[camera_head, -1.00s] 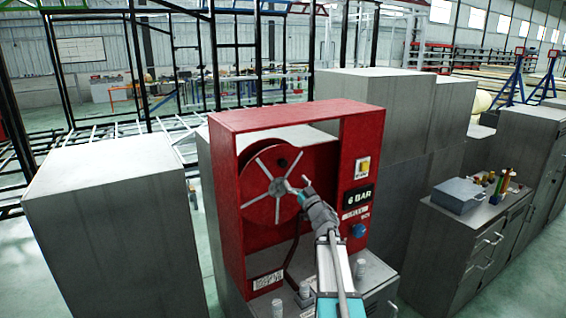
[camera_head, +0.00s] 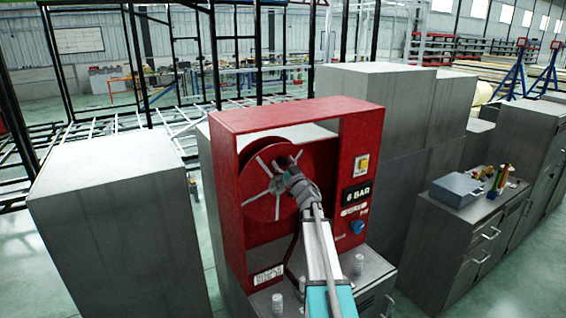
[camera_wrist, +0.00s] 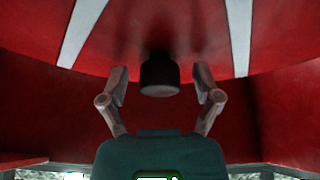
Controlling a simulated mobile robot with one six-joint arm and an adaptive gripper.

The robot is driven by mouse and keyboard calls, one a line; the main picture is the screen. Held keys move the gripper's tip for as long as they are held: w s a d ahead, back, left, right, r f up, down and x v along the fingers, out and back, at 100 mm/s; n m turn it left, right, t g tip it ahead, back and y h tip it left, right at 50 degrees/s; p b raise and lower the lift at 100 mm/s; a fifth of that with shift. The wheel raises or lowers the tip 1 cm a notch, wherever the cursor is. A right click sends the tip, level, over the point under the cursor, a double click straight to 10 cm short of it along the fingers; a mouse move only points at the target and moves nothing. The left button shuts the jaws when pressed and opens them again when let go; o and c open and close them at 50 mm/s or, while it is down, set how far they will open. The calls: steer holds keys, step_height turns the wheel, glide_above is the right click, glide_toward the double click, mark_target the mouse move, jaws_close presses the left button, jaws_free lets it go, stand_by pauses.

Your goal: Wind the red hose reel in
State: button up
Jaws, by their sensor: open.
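The red hose reel (camera_head: 262,205) sits in a red open-fronted housing (camera_head: 222,190). Its red disc has pale spokes radiating from the middle. My gripper (camera_head: 286,160) is at the reel's face and hides part of the hub and right side in the head view. In the wrist view my gripper (camera_wrist: 160,84) is open, with one finger on each side of a dark round knob (camera_wrist: 159,76) that stands out from the red disc. Gaps show between the knob and both fingers. Pale spokes (camera_wrist: 84,28) show above on the disc.
The housing's right panel carries a yellow switch, a "6 BAR" display (camera_head: 357,194) and a blue knob (camera_head: 357,227). Grey cabinets (camera_head: 110,220) stand on both sides. A grey box (camera_head: 458,189) and small items sit on the right cabinet.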

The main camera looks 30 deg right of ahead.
jaws_close()
stand_by(0.3)
steer(key=shift+a, duration=0.1)
